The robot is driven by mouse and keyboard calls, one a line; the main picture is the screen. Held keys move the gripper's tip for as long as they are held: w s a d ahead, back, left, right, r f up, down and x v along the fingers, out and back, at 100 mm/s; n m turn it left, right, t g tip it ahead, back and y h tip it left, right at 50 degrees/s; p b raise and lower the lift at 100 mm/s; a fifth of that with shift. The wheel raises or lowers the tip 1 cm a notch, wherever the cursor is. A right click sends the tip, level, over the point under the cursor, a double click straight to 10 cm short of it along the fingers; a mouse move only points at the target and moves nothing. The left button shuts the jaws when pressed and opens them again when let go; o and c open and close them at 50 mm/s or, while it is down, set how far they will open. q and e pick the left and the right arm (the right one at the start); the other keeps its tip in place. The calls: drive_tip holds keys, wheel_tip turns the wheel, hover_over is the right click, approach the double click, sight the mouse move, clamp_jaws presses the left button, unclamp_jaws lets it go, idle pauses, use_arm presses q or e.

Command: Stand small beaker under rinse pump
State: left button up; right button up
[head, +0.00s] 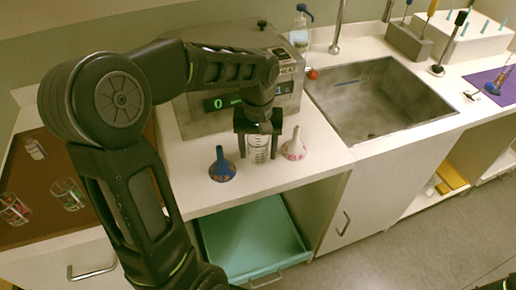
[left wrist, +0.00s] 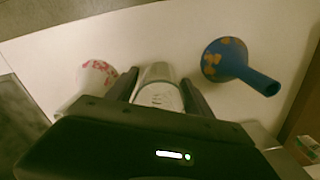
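The small clear beaker (head: 257,156) with dark markings is at the counter's front part, upright, between the two fingers of my left gripper (head: 258,150). In the left wrist view the beaker (left wrist: 160,88) also lies between the fingers (left wrist: 161,88), close to both. I cannot tell whether they press on it or whether its base touches the counter. A clear bottle with a blue pump head (head: 300,36), which looks like the rinse pump, stands at the back, left of the sink.
A blue funnel (head: 222,166) and a white funnel with red marks (head: 294,146) flank the beaker. The sink (head: 378,98) is to the right. A brown mat (head: 28,190) with glassware is at the left.

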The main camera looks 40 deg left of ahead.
use_arm(q)
drive_tip(key=shift+o, duration=0.5)
drive_tip(key=shift+r, duration=0.1)
drive_tip(key=shift+r, duration=0.15)
wheel_tip(320, 180, up, 12)
drive_tip(key=shift+p, duration=0.35)
drive_tip(key=shift+o, duration=0.4)
